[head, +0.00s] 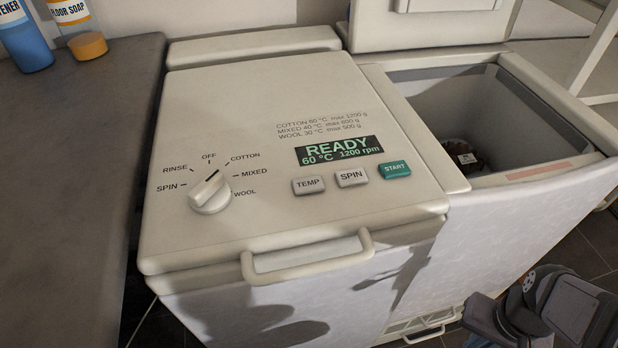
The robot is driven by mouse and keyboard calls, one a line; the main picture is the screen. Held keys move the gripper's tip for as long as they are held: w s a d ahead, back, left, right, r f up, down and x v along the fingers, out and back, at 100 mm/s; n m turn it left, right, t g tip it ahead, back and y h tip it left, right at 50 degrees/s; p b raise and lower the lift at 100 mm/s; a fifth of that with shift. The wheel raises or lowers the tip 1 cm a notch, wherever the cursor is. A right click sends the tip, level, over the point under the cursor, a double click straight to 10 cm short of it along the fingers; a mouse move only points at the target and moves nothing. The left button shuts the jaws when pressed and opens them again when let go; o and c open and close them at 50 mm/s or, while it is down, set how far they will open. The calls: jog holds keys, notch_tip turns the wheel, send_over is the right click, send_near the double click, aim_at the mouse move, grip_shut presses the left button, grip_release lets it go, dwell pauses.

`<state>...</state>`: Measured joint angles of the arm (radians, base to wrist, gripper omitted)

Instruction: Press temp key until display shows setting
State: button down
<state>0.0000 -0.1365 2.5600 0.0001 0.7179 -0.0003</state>
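The TEMP key (308,185) is a pale grey button on the sloping top panel of the left toploader (215,105). It sits below the left part of the display (339,151). The display reads READY, 60 °C and 1200 rpm in green. The SPIN key (352,177) and the green START key (395,169) stand to its right. The round dial (211,192) is at the left, its pointer mark aimed up and right, seemingly toward COTTON. Only dark grey parts of my arm show at the lower right, well away from the keys. My gripper's fingers are not visible.
The right toploader (572,168) stands open, with a dark item (465,158) inside. A handle (305,262) juts from the left lid's front edge. A grey counter (70,200) at left bears a blue bottle (25,42) and a soap bottle (78,25). The panel is clear.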

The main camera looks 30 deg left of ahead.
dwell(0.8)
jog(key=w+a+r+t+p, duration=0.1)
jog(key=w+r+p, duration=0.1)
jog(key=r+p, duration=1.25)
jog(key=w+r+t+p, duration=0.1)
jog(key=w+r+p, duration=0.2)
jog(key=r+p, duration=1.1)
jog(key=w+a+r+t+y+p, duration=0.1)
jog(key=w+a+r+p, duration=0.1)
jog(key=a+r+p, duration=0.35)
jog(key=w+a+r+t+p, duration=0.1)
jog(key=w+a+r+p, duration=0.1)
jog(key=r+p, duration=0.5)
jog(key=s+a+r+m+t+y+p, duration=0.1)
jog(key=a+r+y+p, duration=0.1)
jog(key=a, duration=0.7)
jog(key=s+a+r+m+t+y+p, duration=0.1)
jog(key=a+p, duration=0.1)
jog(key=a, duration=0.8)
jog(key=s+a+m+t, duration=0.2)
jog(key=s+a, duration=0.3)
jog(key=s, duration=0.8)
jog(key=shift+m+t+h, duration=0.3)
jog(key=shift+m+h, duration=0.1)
